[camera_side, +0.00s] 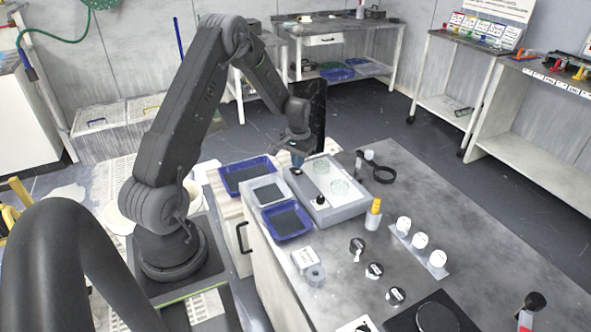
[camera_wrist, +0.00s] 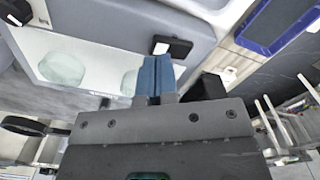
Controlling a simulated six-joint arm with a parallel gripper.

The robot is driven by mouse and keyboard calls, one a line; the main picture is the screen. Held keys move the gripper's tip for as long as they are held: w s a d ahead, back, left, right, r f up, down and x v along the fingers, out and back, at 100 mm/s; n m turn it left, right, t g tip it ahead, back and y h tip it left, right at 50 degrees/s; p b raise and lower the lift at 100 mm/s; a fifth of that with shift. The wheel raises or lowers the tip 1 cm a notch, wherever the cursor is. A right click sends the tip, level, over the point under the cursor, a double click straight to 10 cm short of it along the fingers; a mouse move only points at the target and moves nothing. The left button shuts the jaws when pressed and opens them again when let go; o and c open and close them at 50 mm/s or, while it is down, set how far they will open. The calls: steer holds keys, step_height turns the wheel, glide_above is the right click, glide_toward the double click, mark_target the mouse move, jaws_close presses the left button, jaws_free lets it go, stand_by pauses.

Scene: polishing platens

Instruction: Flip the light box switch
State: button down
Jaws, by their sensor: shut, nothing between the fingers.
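The light box (camera_side: 345,206) is a grey case with a pale top panel, standing on the bench. A black switch with a white rocker (camera_side: 320,199) sits on its rim on the tray side. My gripper (camera_side: 297,160) is over the far left corner of the light box. Its fingers (camera_wrist: 154,72) are pressed together, empty, pointing down at the box. Whether they touch the rim is hard to tell.
Two glass dishes (camera_side: 339,188) lie on the panel. Blue trays (camera_side: 288,236) and a pale tray (camera_side: 259,200) lie left of the box. A black ring magnifier (camera_side: 384,175) lies behind it. A yellow-topped bottle (camera_side: 374,213) and several white-topped pieces (camera_side: 420,241) stand to the right.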

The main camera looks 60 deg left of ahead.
mark_target(298, 172)
steer(key=shift+f, duration=1.35)
stand_by(0.7)
steer(key=shift+r, duration=3.5)
